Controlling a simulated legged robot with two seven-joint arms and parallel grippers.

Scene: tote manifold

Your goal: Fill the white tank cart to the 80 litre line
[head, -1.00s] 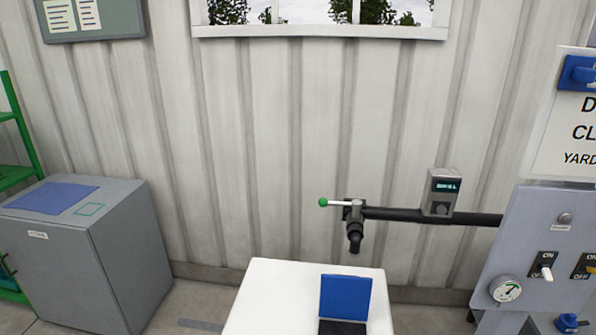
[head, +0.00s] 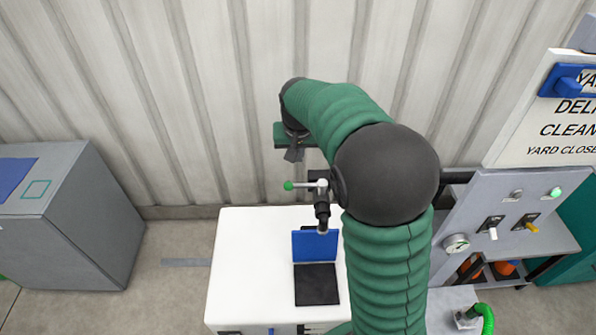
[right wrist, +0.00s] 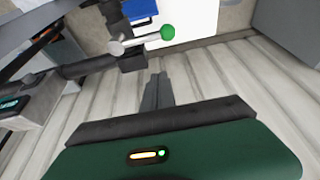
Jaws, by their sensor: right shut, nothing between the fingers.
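The white tank cart (head: 228,280) stands below the pipe, its blue lid (head: 315,245) raised and a black area (head: 316,285) in front of it. A black spout (head: 322,215) points down over the lid area; I see no water stream. The valve lever with a green knob (head: 288,186) sticks out to the left, roughly level; the knob also shows in the right wrist view (right wrist: 167,32). My right gripper (head: 293,153) is shut and empty, just above and behind the knob, apart from it. Its fingers show in the right wrist view (right wrist: 156,92). My left gripper is out of view.
A grey cabinet (head: 75,235) stands at the left. The meter (right wrist: 22,105) on the pipe is hidden behind my arm in the head view.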

